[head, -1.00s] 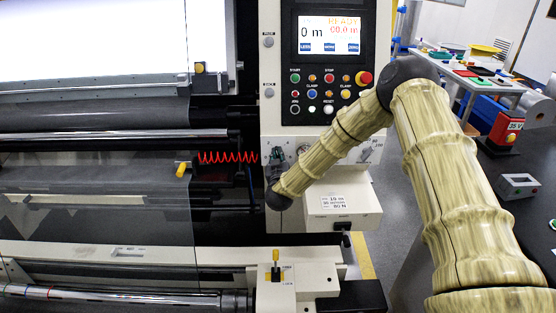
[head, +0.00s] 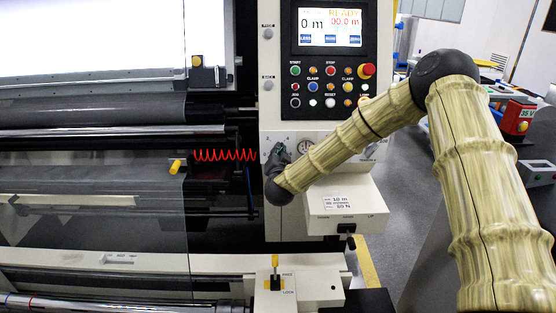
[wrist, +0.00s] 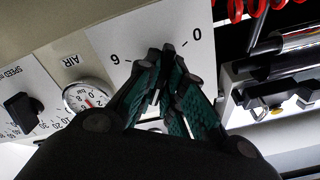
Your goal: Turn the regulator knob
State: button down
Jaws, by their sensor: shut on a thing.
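My gripper (wrist: 166,58) is at the pale regulator plate (wrist: 122,30) on the machine's panel, with its dark, green-padded fingers pointing at the scale. The plate carries the marks 0 and 6, one to either side of the fingertips. The fingers are shut on the regulator knob, which they almost wholly hide, so its angle cannot be read. In the head view my gripper (head: 278,156) is against the panel, below the button rows, and is partly covered by my wrist.
A round AIR gauge (wrist: 88,97) and a black speed knob (wrist: 22,108) sit beside the plate. A white box (head: 346,207) juts out below my forearm. A red coiled hose (head: 225,155) hangs to the left. A lit screen (head: 330,23) is above the buttons.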

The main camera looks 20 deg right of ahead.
jog(key=shift+m+b, duration=0.4)
jog(key=shift+m, duration=0.1)
jog(key=c, duration=1.5)
grip_release()
jog(key=shift+c, duration=0.2)
jog(key=v, duration=1.2)
